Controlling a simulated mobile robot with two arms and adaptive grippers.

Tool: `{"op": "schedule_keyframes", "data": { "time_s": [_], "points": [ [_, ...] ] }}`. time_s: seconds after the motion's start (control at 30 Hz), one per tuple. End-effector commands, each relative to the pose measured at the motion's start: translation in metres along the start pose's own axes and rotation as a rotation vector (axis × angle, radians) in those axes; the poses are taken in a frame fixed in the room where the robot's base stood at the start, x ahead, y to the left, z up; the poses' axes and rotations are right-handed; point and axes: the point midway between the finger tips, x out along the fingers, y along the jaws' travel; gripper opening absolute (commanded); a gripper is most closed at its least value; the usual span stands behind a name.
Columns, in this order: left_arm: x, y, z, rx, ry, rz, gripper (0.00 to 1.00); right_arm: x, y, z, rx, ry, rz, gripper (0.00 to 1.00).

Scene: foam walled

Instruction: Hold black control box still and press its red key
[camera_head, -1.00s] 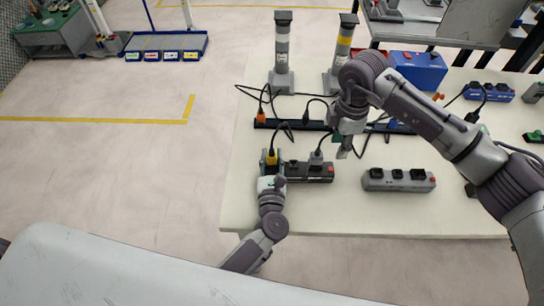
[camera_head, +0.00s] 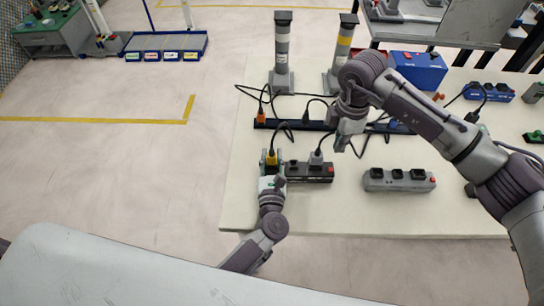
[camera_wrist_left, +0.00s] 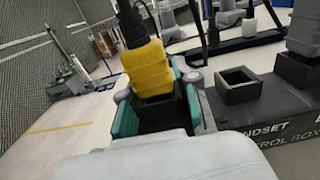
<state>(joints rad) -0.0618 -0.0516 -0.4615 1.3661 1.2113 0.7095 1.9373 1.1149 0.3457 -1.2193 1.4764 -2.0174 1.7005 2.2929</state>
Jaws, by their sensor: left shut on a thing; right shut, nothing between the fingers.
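The black control box (camera_head: 300,173) lies on the pale table, with its red key (camera_head: 331,169) at the right end. A yellow plug (camera_head: 271,158) and a grey plug (camera_head: 316,158) stand in it. My left gripper (camera_head: 270,172) is shut on the box's left end; in the left wrist view its teal pads (camera_wrist_left: 160,110) sit either side of the dark end, around the yellow plug (camera_wrist_left: 148,68). Lettering shows on the box (camera_wrist_left: 285,115) there. My right gripper (camera_head: 341,147) is shut and empty, above and slightly behind the red key, apart from it.
A grey socket box (camera_head: 398,181) with its own red key lies to the right. A long black strip (camera_head: 290,124) with cables runs behind. Two striped posts (camera_head: 283,50) and a blue box (camera_head: 418,68) stand farther back. The table's front strip is clear.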

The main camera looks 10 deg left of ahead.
Motion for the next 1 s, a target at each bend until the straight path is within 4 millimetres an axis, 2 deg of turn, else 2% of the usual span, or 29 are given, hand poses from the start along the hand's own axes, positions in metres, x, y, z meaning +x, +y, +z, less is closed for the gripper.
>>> {"op": "schedule_keyframes", "data": {
  "time_s": [0.73,0.87,1.0],
  "points": [
    [0.000,0.000,-0.001,0.001,0.001,0.000,0.00,0.002,0.000,-0.001,0.001,0.009,0.006,0.00],
    [0.000,0.000,-0.001,0.001,0.001,0.000,0.00,0.011,-0.002,-0.007,0.014,0.083,0.058,0.00],
    [0.000,0.001,-0.001,0.000,0.001,0.001,0.00,0.020,-0.003,-0.017,0.056,0.235,0.195,0.00]
  ]
}}
